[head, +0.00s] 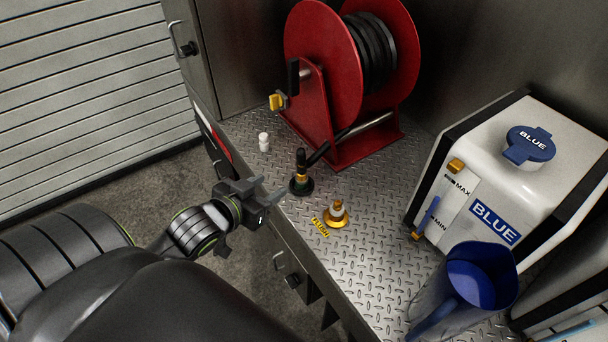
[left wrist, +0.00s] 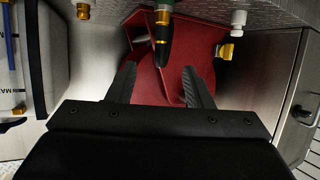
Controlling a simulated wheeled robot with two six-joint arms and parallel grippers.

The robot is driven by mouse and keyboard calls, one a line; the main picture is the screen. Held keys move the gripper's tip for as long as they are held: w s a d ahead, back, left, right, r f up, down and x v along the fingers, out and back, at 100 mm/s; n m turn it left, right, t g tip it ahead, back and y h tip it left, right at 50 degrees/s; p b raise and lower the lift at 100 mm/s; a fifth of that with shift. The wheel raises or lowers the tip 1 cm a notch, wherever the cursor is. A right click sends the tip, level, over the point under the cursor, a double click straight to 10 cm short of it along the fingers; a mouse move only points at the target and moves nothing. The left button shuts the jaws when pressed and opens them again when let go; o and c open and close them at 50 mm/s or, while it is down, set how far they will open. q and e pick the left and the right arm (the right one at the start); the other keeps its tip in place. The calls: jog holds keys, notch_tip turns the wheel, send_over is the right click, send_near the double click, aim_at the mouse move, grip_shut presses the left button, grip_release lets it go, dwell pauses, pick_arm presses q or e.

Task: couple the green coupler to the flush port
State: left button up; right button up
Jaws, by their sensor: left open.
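The green coupler (head: 301,179) stands upright on the metal deck, with a dark green base, a gold band and a black top joined to a black hose. It also shows in the left wrist view (left wrist: 162,35), ahead of the fingers and roughly between them. The flush port (head: 337,214) is a yellow-based fitting with a pale top, to the right of and nearer than the coupler, beside a yellow FLUSH label (head: 320,228). My left gripper (head: 274,190) is open and empty, just left of the coupler and apart from it. My right gripper is out of view.
A red hose reel (head: 340,120) stands behind the coupler. A small white fitting (head: 264,142) is at the deck's left. A white BLUE tank (head: 480,170) and a blue jug (head: 475,285) take up the right. Bare deck lies between the port and the tank.

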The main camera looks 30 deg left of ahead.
pick_arm(q)
jog(key=p, duration=0.1)
send_near(299, 167)
jog(key=x, duration=0.5)
jog(key=shift+w+d+f, duration=0.1)
jog(key=shift+d, duration=0.05)
jog(key=shift+w+f, duration=0.15)
jog(key=shift+w, duration=0.25)
jog(key=shift+w+f+p, duration=0.15)
jog(key=shift+w+p, duration=0.3)
jog(key=shift+p, duration=0.05)
jog(key=p+x, duration=0.1)
jog(key=x, duration=0.2)
jog(key=shift+w+f, duration=0.3)
jog(key=shift+w, duration=0.3)
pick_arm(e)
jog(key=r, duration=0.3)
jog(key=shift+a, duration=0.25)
pick_arm(q)
jog(key=c, duration=0.9)
grip_shut()
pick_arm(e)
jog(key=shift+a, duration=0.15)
